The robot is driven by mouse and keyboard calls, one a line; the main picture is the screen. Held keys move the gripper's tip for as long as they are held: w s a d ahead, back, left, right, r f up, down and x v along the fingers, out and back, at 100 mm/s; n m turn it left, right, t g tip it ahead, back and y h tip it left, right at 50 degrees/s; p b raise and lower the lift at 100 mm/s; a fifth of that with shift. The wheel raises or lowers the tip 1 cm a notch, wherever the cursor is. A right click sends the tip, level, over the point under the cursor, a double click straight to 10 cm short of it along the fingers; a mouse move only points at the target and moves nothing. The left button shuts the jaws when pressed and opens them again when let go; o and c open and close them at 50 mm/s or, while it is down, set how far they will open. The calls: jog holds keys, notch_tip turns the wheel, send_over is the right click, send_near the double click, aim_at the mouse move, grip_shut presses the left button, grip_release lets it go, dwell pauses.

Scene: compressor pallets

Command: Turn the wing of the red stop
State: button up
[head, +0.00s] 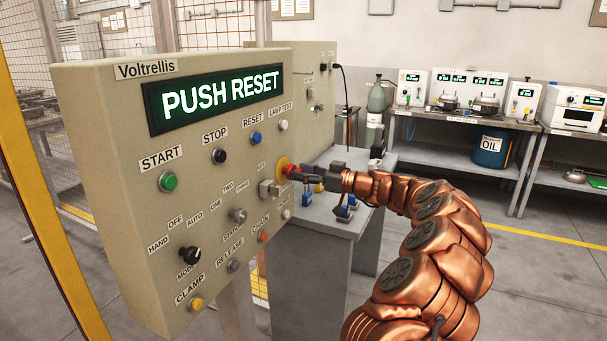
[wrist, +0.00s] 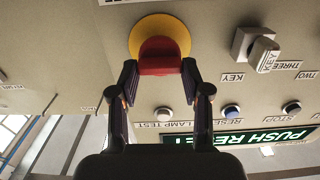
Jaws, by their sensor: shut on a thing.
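The red stop (head: 290,171) sits on a round yellow plate (head: 282,163) at the right side of the beige control panel (head: 110,165). In the wrist view, the red stop (wrist: 160,55) shows as a red wing in front of the yellow disc (wrist: 160,22). My gripper (head: 296,173) reaches it from the right, and its tips are at the red stop. In the wrist view, the two dark fingers of my gripper (wrist: 159,68) are shut on the red wing, one on each side. The far side of the stop is hidden. The panel's display (head: 215,98) reads PUSH RESET.
A grey key switch (wrist: 255,45) sits close beside the stop. The blue RESET button (head: 256,138), white LAMP TEST button (head: 283,125) and black STOP button (head: 219,156) are above it. A grey cabinet (head: 310,270) stands behind my gripper. Open floor lies to the right.

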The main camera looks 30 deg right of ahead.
jog(key=shift+f+b, duration=0.15)
jog(key=shift+b, duration=0.25)
jog(key=shift+d+m+b, duration=0.1)
jog(key=shift+m+b, duration=1.6)
jog(key=shift+m, duration=1.7)
jog(key=o, duration=1.2)
jog(key=shift+c, duration=0.2)
jog(key=v, duration=1.2)
